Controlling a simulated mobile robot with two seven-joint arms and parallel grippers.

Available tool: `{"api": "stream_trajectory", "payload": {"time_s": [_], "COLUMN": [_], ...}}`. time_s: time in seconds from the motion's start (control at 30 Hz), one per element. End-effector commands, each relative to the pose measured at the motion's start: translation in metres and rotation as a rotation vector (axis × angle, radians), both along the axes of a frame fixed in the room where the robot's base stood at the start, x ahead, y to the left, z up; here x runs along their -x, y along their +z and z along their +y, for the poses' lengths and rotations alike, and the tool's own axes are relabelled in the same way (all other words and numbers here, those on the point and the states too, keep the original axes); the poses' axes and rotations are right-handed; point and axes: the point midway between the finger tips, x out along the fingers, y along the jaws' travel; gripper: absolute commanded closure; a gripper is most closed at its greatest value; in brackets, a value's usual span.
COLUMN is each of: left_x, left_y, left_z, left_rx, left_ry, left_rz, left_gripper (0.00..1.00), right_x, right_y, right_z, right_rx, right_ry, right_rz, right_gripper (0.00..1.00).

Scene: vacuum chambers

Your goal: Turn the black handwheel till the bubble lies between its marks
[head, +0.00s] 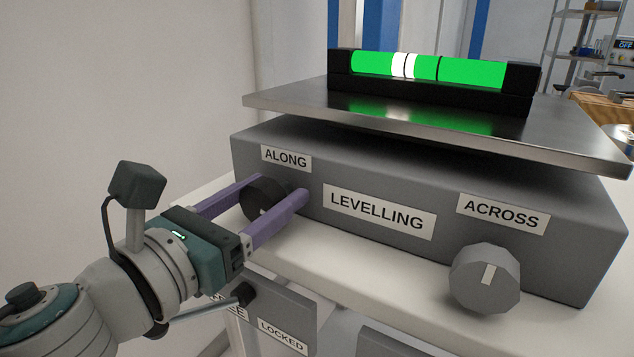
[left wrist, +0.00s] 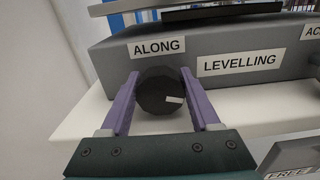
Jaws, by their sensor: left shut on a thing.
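The black handwheel (head: 263,196) sits under the ALONG label on the front of the grey levelling box. It also shows in the left wrist view (left wrist: 158,92), with a pale mark pointing to the right and slightly down. My left gripper (head: 281,188) is shut on the handwheel, one purple finger on each side of it. The spirit level (head: 475,73) lies on the metal plate on top. Its white bubble (head: 399,64) lies across the left black mark, with part of it outside the marks on the left. My right gripper is not in view.
A grey knob (head: 486,278) with a pale mark is under the ACROSS label on the right. The metal plate (head: 290,101) overhangs the box front. A lower panel (head: 272,310) with a lever and a LOCKED label is below the pale shelf.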

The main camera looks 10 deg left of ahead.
Motion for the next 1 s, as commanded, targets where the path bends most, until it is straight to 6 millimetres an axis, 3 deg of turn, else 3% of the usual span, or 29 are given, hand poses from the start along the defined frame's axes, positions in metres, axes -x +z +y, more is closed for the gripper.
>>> {"api": "stream_trajectory", "payload": {"time_s": [0.03, 0.33, 0.67, 1.0], "left_x": [0.0001, 0.0001, 0.0000, -0.0005], "left_y": [0.0000, 0.0000, 0.0002, 0.0005], "left_z": [0.0000, 0.0000, 0.0002, 0.0014], "left_rx": [0.000, 0.000, 0.051, 0.281], "left_ry": [0.000, 0.000, -0.001, 0.000], "left_rz": [0.000, 0.000, 0.018, 0.101], "left_gripper": [0.61, 0.93, 0.93, 0.93], "right_x": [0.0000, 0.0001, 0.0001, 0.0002], "right_y": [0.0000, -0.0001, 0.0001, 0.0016], "right_z": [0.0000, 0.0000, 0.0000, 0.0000], "right_rx": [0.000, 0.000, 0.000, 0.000], "right_ry": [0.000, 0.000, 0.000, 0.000], "right_rz": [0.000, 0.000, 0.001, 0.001], "right_gripper": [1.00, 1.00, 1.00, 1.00]}}
